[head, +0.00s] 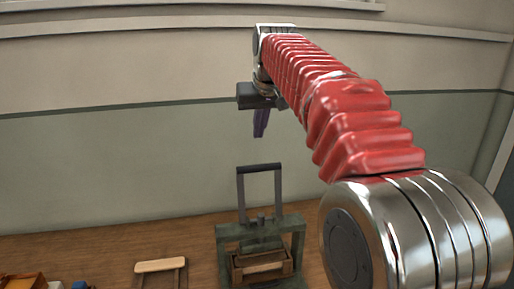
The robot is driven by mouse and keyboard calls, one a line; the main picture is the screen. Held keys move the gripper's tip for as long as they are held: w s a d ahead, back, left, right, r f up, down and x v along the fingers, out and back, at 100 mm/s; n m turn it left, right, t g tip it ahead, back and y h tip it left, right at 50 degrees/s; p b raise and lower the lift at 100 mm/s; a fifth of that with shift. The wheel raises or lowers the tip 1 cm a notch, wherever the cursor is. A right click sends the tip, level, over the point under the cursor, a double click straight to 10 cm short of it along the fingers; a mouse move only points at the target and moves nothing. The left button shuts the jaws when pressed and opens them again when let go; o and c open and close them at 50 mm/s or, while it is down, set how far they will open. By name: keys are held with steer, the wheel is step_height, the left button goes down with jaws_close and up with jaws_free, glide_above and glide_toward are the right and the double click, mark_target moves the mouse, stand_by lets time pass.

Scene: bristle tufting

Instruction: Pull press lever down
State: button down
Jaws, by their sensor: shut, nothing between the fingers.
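The press (228,240) is a dark green frame standing on the wooden bench. Its lever (260,168) is a U-shaped grey handle with a dark top bar, standing upright above the frame. A wooden block or box (262,267) sits inside the press, under its plate. My gripper (260,135) hangs from the end of my red arm, fingers pointing down and shut with nothing between them. In the picture it is just above the lever's top bar, and a gap shows between them. I cannot tell its depth relative to the bar.
The wooden bench (110,248) runs along the wall. A small stand with a pale wooden top (160,265) is left of the press. An orange-brown box (22,281) and a blue item (82,285) are at the lower left, partly cut off. My arm covers the right side.

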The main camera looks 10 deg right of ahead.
step_height(320, 180, down, 9)
steer(key=w, duration=0.1)
stand_by(1.0)
steer(key=shift+f, duration=0.1)
